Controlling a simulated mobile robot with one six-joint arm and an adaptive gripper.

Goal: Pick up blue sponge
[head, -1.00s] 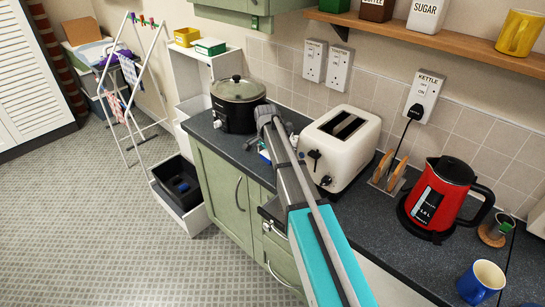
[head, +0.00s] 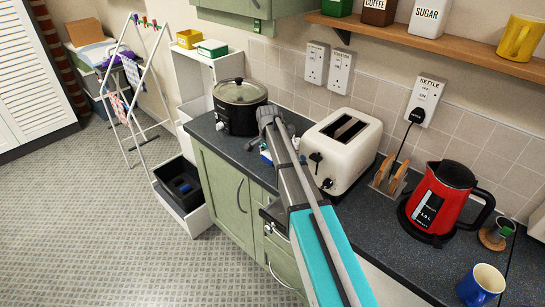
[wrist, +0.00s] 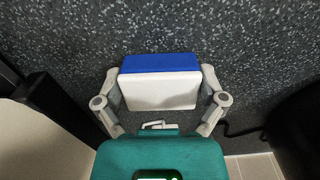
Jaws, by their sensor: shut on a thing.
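The blue sponge (wrist: 160,64) has a blue layer and a white layer. In the wrist view it sits between the two fingers of my gripper (wrist: 160,90), which is shut on it. The speckled dark worktop (wrist: 230,35) shows behind it; I cannot tell whether the sponge touches it. In the head view my gripper (head: 268,145) is over the worktop between the slow cooker and the toaster. Only a small blue and white bit of the sponge (head: 265,156) shows there beside the arm.
The black slow cooker (head: 240,105) stands left of my gripper and the cream toaster (head: 342,152) close on its right. A toast rack (head: 388,180), a red kettle (head: 437,198) and a blue mug (head: 481,284) stand further right. A cabinet (head: 227,192) is below.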

